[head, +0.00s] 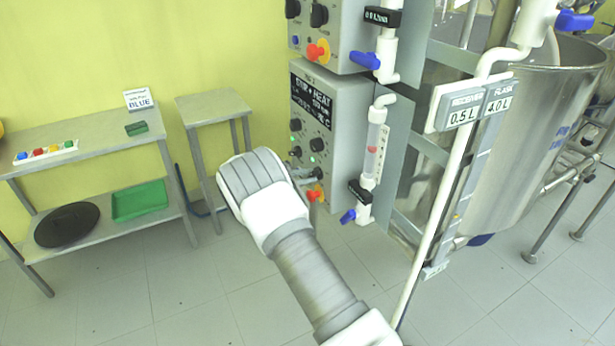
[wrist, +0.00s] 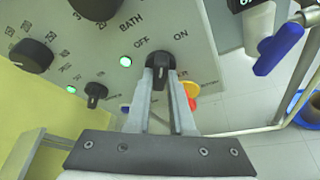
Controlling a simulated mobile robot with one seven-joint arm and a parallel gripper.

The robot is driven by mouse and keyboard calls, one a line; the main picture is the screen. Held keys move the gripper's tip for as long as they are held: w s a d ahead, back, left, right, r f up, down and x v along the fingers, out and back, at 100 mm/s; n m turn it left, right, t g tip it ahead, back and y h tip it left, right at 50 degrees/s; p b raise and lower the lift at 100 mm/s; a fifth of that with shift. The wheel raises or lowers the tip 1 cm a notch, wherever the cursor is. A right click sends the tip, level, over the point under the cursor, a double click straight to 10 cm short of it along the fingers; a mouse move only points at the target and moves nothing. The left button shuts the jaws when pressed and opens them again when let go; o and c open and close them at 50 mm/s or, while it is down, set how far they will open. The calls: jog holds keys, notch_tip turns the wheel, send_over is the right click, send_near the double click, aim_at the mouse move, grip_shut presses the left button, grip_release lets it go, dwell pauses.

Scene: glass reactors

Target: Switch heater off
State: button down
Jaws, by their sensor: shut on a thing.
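The lower grey control box (head: 338,115) shows in the head view with a black display and several knobs. In the wrist view a black switch knob (wrist: 161,62) sits between the labels OFF and ON. My gripper (wrist: 161,78) is shut on this knob, a finger on each side. The label under the knob is mostly hidden by the fingers, and I cannot tell exactly which way it is turned. A green lamp (wrist: 126,62) glows left of it. In the head view my gripper (head: 314,177) reaches the box's lower front, with the knob hidden.
A red stop button on a yellow base (head: 315,193) is close below my gripper. A blue valve handle (head: 348,216) and glass tube (head: 375,150) stand to the right. A small grey table (head: 212,105) stands to the left.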

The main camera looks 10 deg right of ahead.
jog(key=n+g, duration=0.2)
jog(key=n, duration=0.1)
jog(key=shift+w, duration=0.15)
jog(key=shift+n+g+b, duration=0.3)
jog(key=shift+n+g, duration=0.3)
jog(key=shift+n, duration=0.3)
jog(key=c, duration=0.8)
grip_release()
jog(key=shift+h, duration=0.3)
jog(key=shift+a+r, duration=0.1)
jog(key=shift+a, duration=0.05)
jog(key=v, duration=1.7)
jog(key=shift+a+r, duration=0.1)
jog(key=shift+r, duration=0.05)
